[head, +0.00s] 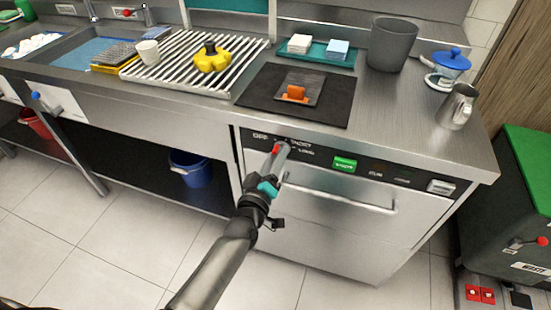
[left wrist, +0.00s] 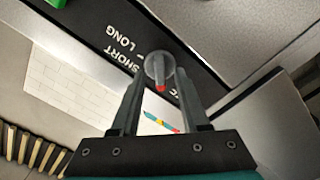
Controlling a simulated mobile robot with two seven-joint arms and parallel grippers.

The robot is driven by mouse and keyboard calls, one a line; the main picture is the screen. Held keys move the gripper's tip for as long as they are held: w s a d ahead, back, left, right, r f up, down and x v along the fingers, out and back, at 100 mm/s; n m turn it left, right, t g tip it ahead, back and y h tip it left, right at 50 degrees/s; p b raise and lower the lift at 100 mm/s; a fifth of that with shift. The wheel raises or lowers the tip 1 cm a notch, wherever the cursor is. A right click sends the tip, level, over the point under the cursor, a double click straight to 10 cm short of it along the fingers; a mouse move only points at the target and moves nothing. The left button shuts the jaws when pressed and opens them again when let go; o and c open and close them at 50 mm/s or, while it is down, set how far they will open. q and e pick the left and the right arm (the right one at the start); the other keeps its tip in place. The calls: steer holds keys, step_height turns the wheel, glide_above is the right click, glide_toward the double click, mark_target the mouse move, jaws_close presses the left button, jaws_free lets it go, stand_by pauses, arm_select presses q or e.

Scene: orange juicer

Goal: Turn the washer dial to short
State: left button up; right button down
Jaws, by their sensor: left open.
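The washer dial (left wrist: 158,66) is a round grey knob with a red mark on its rim. It sits on the dark panel with the labels LONG and SHORT to its left in the left wrist view. The red mark points down in that picture, toward my gripper. Another label lower right is partly hidden by a finger. My left gripper (left wrist: 158,88) is open, its fingertips one on each side of the dial's lower part; I cannot tell whether they touch it. My right gripper is not in view.
The washer (head: 345,225) has a bar handle (head: 340,196) just below and right of my gripper, and a green-lit display (head: 345,162) on its panel. The counter (head: 420,130) above holds a black mat, a drying rack and a grey bin. Open floor lies in front.

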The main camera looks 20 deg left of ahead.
arm_select(q)
steer(key=shift+c, duration=0.2)
jaws_close()
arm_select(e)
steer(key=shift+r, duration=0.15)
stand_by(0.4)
arm_select(q)
steer(key=shift+d+m+p, duration=0.15)
steer(key=shift+m+p, duration=1.15)
steer(key=shift+m, duration=1.6)
steer(key=shift+d+m+p, duration=0.1)
steer(key=shift+m+p, duration=1.2)
steer(key=shift+m, duration=1.6)
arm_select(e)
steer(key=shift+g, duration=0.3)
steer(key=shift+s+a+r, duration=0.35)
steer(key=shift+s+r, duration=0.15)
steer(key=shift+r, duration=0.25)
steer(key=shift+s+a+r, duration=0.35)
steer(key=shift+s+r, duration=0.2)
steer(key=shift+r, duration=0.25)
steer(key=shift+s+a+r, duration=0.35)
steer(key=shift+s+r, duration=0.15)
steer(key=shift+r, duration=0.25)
